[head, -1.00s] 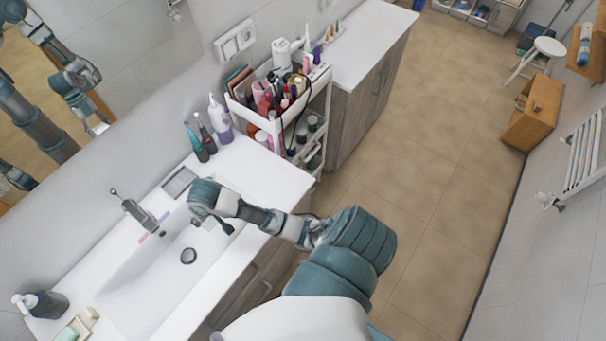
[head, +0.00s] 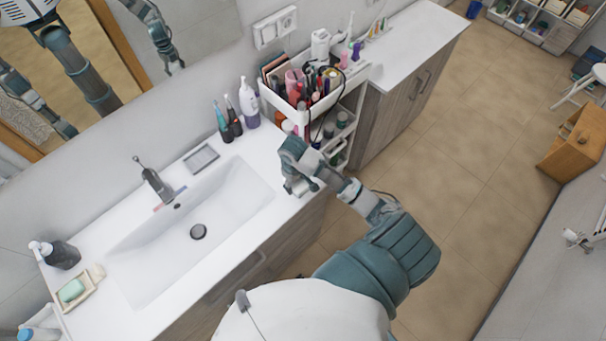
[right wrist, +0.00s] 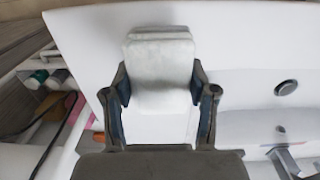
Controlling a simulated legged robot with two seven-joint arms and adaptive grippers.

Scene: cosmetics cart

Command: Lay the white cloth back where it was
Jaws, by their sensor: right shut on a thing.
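The white cloth (right wrist: 160,62) is between the two fingers of my right gripper (right wrist: 160,100) in the right wrist view. It looks like a folded white block, with part of it sticking out past the fingertips. In the head view my right gripper (head: 302,186) is at the right front end of the white washbasin counter (head: 262,158), close to the cart. Only a little of the cloth shows there, and I cannot tell whether it touches the counter. My left gripper is not directly in view.
A white cart (head: 352,82) full of cosmetics stands just beyond my right gripper. Bottles (head: 249,105) and brushes stand along the wall. The basin (head: 190,235) is empty. A soap dish (head: 82,290) and a dark dispenser (head: 62,254) are at the left end.

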